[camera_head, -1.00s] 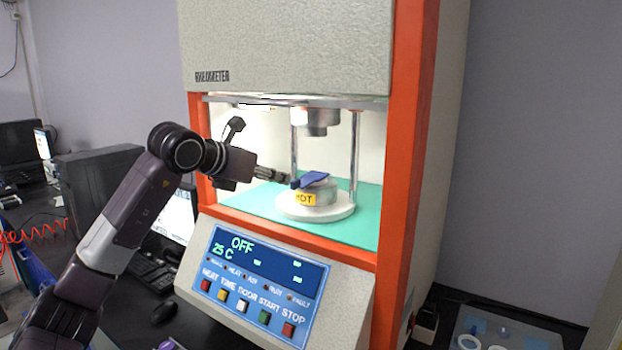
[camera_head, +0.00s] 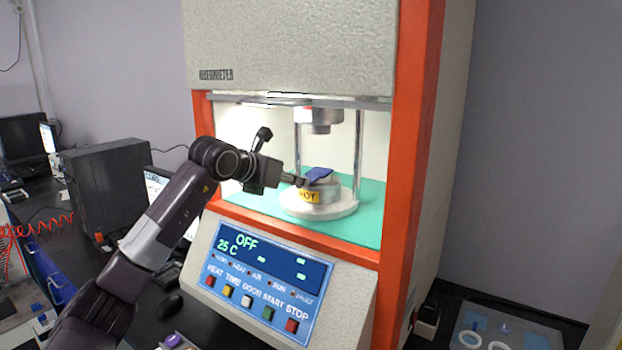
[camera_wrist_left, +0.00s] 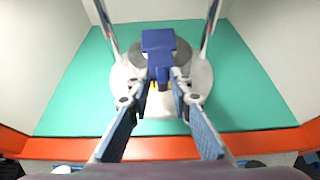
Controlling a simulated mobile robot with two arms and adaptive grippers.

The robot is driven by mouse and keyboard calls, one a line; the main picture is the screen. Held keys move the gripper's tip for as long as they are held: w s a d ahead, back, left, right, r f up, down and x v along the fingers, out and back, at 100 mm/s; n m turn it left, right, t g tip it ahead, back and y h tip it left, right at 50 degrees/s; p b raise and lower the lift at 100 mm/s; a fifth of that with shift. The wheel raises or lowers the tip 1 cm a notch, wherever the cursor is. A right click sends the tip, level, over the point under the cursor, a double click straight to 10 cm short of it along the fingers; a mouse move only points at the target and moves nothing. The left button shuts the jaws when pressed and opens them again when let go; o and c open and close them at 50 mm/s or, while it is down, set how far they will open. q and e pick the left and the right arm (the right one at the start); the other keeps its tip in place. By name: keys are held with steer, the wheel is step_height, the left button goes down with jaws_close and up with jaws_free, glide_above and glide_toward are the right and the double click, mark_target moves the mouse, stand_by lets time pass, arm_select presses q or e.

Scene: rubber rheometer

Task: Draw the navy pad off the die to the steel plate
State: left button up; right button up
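The navy pad (camera_head: 319,174) lies on top of the round grey die (camera_head: 325,194), which bears a yellow HOT label, inside the open rheometer chamber. The pad also shows in the left wrist view (camera_wrist_left: 158,43), with its narrow tab pointing toward me. My left gripper (camera_head: 301,182) is at the near left edge of the pad. In the left wrist view its fingers (camera_wrist_left: 161,84) are apart, with the tab between their tips. I cannot pick out the steel plate for certain. My right gripper is not in view.
The rheometer's orange frame (camera_head: 405,150) and the upper die (camera_head: 318,120) bound the chamber. Thin steel posts (camera_head: 357,150) stand beside the die. A button panel (camera_head: 262,280) is below the opening. A tray with white rings (camera_head: 510,332) lies at the lower right.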

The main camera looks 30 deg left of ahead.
arm_select(q)
jaws_close()
steer(key=shift+r, duration=0.15)
steer(key=shift+r+p, duration=0.4)
steer(key=shift+p, duration=0.05)
steer(key=s+a+r+b, duration=0.1)
steer(key=s+b, duration=1)
steer(key=s, duration=0.9)
steer(key=shift+a+b, duration=0.3)
stand_by(1.9)
stand_by(0.5)
